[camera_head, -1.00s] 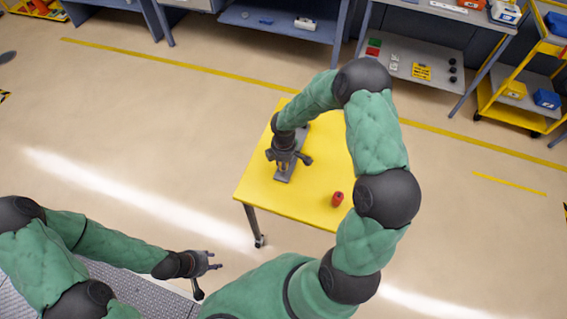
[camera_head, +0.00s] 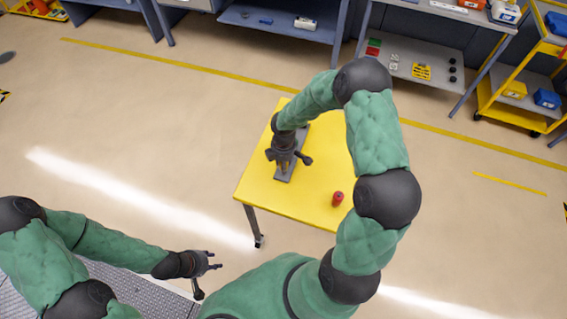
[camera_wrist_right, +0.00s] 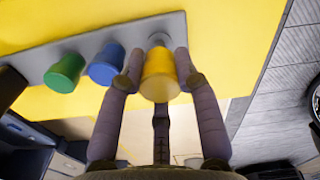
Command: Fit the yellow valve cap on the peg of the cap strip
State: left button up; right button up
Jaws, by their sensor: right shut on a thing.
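The yellow valve cap (camera_wrist_right: 159,78) is between the fingers of my right gripper (camera_wrist_right: 158,68), which is shut on it. The grey cap strip (camera_wrist_right: 145,30) lies on the yellow table just past the cap. The end of a grey peg (camera_wrist_right: 158,40) shows right behind the cap; I cannot tell whether they touch. A blue cap (camera_wrist_right: 106,64) and a green cap (camera_wrist_right: 65,72) sit along the strip to the left. In the head view the right gripper (camera_head: 284,160) is over the strip (camera_head: 297,150) and hides the caps. My left gripper (camera_head: 212,264) is open and empty, off the table.
A red cylinder (camera_head: 337,199) stands near the yellow table's (camera_head: 275,197) front right edge. Shelves (camera_head: 280,25) with small parts and a yellow cart (camera_head: 515,100) stand at the back. The floor around the table is clear.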

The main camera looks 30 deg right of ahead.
jog(key=shift+f+b, duration=1.35)
jog(key=shift+f, duration=0.2)
jog(key=o, duration=0.8)
notch_tip(320, 180, up, 12)
dwell(0.5)
dwell(0.5)
